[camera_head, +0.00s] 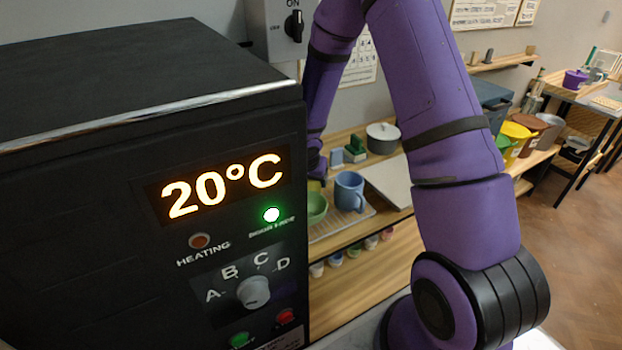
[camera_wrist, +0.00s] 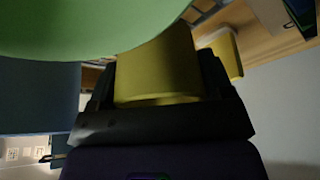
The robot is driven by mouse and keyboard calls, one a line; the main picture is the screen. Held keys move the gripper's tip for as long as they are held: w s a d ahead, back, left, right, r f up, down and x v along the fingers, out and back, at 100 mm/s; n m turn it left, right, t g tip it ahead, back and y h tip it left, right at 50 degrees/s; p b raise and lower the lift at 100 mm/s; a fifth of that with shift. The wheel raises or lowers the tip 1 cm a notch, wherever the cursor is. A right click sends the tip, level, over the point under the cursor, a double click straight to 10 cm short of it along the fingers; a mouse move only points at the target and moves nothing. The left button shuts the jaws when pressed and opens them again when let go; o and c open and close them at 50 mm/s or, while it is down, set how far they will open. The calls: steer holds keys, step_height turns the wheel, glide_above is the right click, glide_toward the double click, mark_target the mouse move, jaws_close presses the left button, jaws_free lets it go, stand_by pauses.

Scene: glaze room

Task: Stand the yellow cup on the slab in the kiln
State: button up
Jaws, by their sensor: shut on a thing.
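The yellow cup (camera_wrist: 158,70) is between the two dark fingers of my gripper (camera_wrist: 160,85) in the wrist view, and the gripper is shut on it. In the head view only a small yellow patch of the cup (camera_head: 314,186) shows, just above the green bowl. My gripper's fingers are hidden there behind the kiln's edge. The black kiln (camera_head: 75,240) fills the left of the head view, with a lit 20°C display and a green light. Its inside and the slab are not in view.
The green bowl (camera_head: 317,208) and blue mug (camera_head: 349,191) stand close to the cup on a rack on the wooden bench. The bowl also looms close in the wrist view (camera_wrist: 90,25). A lidded pot (camera_head: 383,139) stands farther back. Small jars line a lower shelf.

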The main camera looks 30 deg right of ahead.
stand_by(0.3)
steer(key=o, duration=1)
steer(key=shift+f, duration=0.1)
